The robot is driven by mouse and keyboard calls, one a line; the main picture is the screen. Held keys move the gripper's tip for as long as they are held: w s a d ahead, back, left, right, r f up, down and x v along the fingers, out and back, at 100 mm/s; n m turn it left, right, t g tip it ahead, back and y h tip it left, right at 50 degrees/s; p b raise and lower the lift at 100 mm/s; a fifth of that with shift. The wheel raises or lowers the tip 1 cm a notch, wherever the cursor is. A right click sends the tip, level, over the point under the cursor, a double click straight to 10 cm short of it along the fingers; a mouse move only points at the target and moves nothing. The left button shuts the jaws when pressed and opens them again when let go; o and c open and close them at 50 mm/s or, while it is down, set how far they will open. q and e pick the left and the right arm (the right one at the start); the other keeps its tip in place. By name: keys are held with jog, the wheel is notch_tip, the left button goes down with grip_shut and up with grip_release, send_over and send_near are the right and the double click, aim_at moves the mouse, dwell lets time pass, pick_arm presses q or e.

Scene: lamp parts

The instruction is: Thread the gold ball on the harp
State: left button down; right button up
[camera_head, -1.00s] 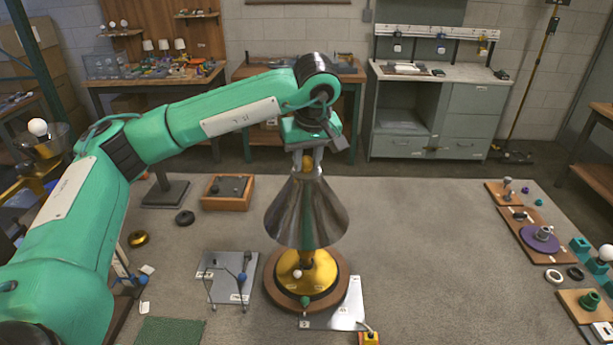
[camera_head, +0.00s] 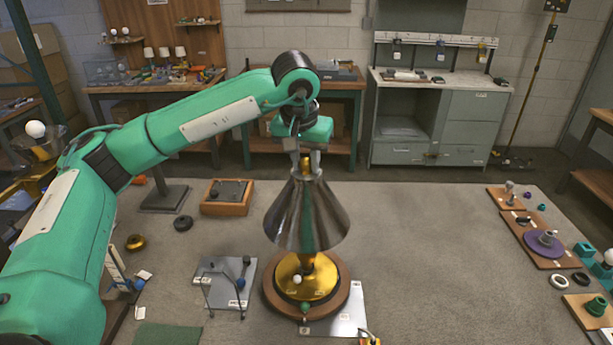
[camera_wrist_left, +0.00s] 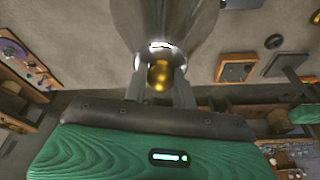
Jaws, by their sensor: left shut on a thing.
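The gold ball (camera_wrist_left: 160,75) sits between the two fingers of my left gripper (camera_head: 306,166), which is shut on it. The ball is just above the top opening of the silver cone shade (camera_head: 306,215). In the left wrist view the shade (camera_wrist_left: 165,20) lies directly beyond the ball, with a bright ring at its top. The shade stands upright over a gold lamp base (camera_head: 305,285) on a round wooden board. The harp's tip is hidden by the ball, fingers and shade, so I cannot tell whether ball and harp touch. My right gripper is not in view.
A metal plate stand (camera_head: 222,285) with a thin wire frame is left of the lamp. A wooden tray (camera_head: 227,197) and a black ring (camera_head: 183,223) lie further back. Wooden boards with parts (camera_head: 540,243) line the right edge. The grey mat between is clear.

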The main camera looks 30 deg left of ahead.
pick_arm(q)
jog(key=shift+m+h, duration=0.3)
jog(key=shift+m, duration=0.9)
jog(key=shift+a+m+b, duration=0.1)
jog(key=shift+m+b, duration=0.2)
jog(key=shift+m, duration=0.4)
jog(key=c, duration=1.6)
grip_release()
jog(key=shift+m+h, duration=0.3)
jog(key=shift+m, duration=0.1)
jog(key=o, duration=0.5)
jog(key=shift+o, duration=0.2)
jog(key=d+b+v, duration=0.1)
jog(key=b+v, duration=0.1)
jog(key=v, duration=1.1)
jog(key=shift+a+r+b, duration=0.35)
jog(key=shift+a+r, duration=0.05)
jog(key=shift+a, duration=0.1)
